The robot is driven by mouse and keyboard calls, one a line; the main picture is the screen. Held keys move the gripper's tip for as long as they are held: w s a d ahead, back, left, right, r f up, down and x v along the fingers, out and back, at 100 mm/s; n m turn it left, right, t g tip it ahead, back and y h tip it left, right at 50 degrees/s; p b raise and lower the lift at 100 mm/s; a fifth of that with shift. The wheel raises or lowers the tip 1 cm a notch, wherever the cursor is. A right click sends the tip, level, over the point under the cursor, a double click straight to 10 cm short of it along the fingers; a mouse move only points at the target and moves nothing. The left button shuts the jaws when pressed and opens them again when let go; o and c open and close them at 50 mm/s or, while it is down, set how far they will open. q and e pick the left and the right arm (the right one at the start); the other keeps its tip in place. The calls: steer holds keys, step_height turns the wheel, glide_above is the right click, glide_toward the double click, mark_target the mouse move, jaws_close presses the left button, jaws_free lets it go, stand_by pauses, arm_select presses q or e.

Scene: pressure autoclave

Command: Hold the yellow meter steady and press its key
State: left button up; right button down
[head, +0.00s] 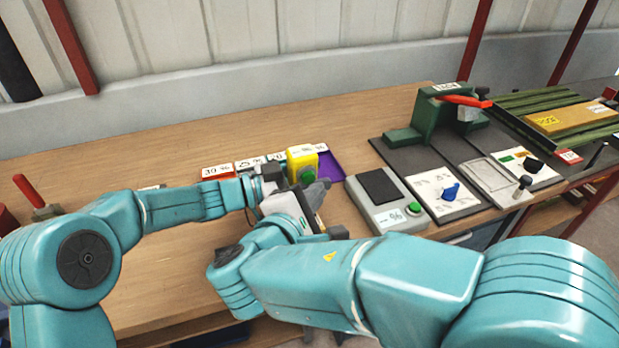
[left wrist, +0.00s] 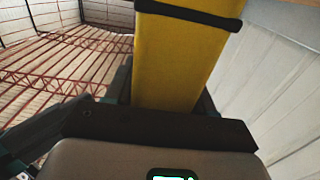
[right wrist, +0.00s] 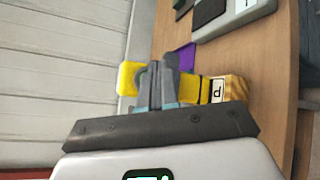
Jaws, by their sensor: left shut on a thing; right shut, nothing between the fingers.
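The yellow meter (head: 301,158) stands upright over the back of the wooden bench, its green round key (head: 307,174) facing me. My left gripper (head: 284,178) is shut on the meter from the left. In the left wrist view the yellow meter body (left wrist: 178,60) fills the space between the fingers, with a dark band across it. My right gripper (head: 322,187) is shut and empty, its tips close in front of the key. In the right wrist view its closed fingers (right wrist: 158,82) cover part of the meter (right wrist: 128,78); whether they touch the key I cannot tell.
Number cards (head: 217,171) line the bench behind the left arm. A grey box with a green button (head: 386,217) stands right of the grippers, then a blue-knob panel (head: 437,186) and a green clamp (head: 441,115). The left bench is largely clear.

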steer(key=shift+w+a, duration=0.15)
steer(key=shift+w, duration=0.3)
steer(key=shift+w+a, duration=0.1)
steer(key=shift+w, duration=0.3)
stand_by(0.8)
stand_by(0.4)
steer(key=shift+s+d, duration=0.25)
steer(key=shift+s, duration=0.6)
steer(key=s, duration=0.1)
steer(key=s+d, duration=0.1)
steer(key=s, duration=0.2)
steer(key=shift+s+d, duration=0.25)
steer(key=shift+s, duration=0.1)
